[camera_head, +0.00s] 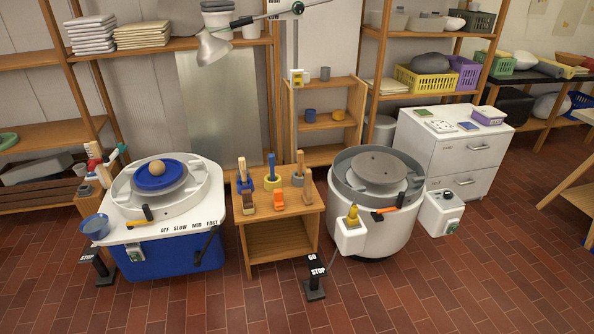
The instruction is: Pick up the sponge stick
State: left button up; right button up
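Several upright sticks stand on the small wooden table (262,222) between the two pottery wheels. One is a wooden stick (243,170) in a blue ring-shaped base, one a blue stick (272,165) in a yellow base, and one a wooden stick (299,163) in a grey base. I cannot tell at this size which of them, if any, is the sponge stick. In front of them are a brown piece (248,201), an orange piece (279,201) and a tilted wooden piece (308,188). Neither of my grippers is in view.
A blue-and-white wheel (178,246) with a ball on its blue disc stands left. Pedals (315,287) stand on the brick floor. The front floor is mostly clear.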

aim_at(299, 153)
jog(key=i+j+u, duration=0.1)
jog(key=u, duration=1.3)
jog(key=z, duration=1.55)
jog(key=i+j+z, duration=0.15)
jog(key=z, duration=0.35)
jog(key=i+j+z, duration=0.1)
jog(key=j+z, duration=0.4)
jog(key=i+j+z, duration=0.15)
jog(key=j, duration=0.35)
jog(key=j+z, duration=0.15)
jog(key=j, duration=0.35)
